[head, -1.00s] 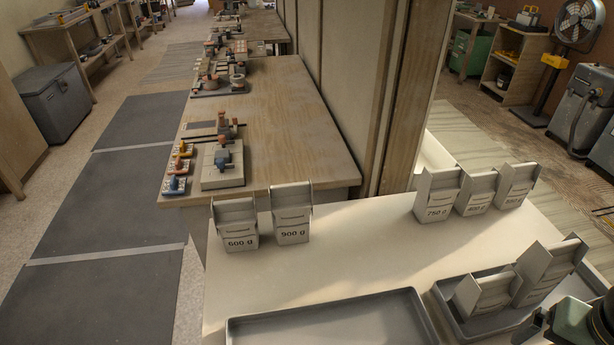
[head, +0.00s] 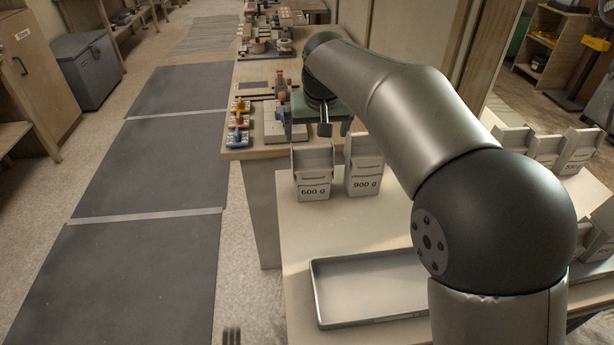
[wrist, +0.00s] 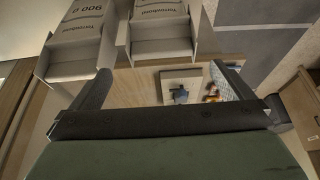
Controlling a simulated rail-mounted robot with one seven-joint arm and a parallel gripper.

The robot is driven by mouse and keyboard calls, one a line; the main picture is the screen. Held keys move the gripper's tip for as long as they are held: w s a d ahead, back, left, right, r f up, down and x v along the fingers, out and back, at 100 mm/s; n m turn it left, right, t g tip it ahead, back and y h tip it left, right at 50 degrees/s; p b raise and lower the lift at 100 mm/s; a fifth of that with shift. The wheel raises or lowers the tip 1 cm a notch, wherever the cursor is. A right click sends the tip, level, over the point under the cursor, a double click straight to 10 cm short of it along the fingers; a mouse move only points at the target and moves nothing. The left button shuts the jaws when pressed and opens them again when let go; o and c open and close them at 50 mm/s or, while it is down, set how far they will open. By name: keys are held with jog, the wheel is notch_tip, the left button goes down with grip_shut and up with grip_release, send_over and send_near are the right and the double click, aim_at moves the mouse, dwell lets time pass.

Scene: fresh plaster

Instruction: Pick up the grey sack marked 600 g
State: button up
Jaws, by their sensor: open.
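The grey sack marked 600 g (head: 313,184) stands upright on the near pale table, its flap top open. My gripper (head: 319,128) is open and empty, just above and behind this sack in the head view. In the wrist view the sack (wrist: 161,38) shows upside down beyond the fingers, its weight mark cut off. The two fingers (wrist: 168,88) stand wide apart with nothing between them. A gap between fingers and sack is hard to judge.
A sack marked 900 g (head: 364,177) stands close on the right of the 600 g sack. An empty grey tray (head: 318,290) lies in front. More sacks (head: 580,150) stand at the right, partly behind my arm. A wooden bench (head: 240,150) with parts is behind.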

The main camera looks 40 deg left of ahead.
aim_at(313, 155)
jog(key=x, duration=1.3)
jog(key=shift+a+f+p, duration=0.1)
jog(key=shift+f+p, duration=0.2)
jog(key=shift+r, duration=0.1)
jog(key=c, duration=1.2)
